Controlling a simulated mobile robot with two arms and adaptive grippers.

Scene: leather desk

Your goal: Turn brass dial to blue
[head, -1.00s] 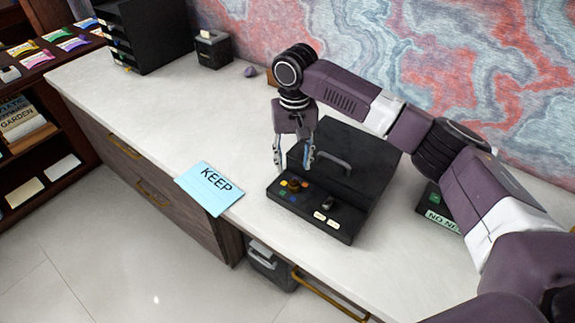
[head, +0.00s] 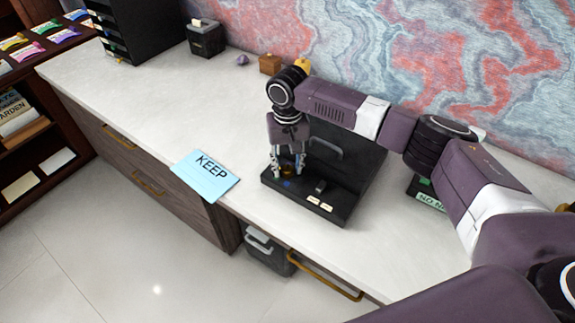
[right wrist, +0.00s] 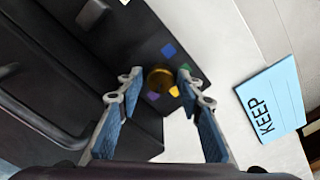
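The brass dial (right wrist: 160,79) sits on the front panel of a black box (head: 345,208) on the desk. Colour patches ring it: a blue patch (right wrist: 169,50), a purple one (right wrist: 153,97), an orange-yellow one (right wrist: 174,91) and a green one near a fingertip. My right gripper (head: 287,172) is down at the panel, pointing downward. In the right wrist view its blue-padded fingers are open, one on each side of the dial, with gaps showing. Which patch the dial points to cannot be told. My left gripper is not in view.
The box also carries a dark switch (head: 319,187), pale labels and a grey handle (head: 325,147). A blue KEEP card (head: 205,177) lies at the desk's front edge. Behind stand a wooden block (head: 270,64) and a black holder (head: 206,39).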

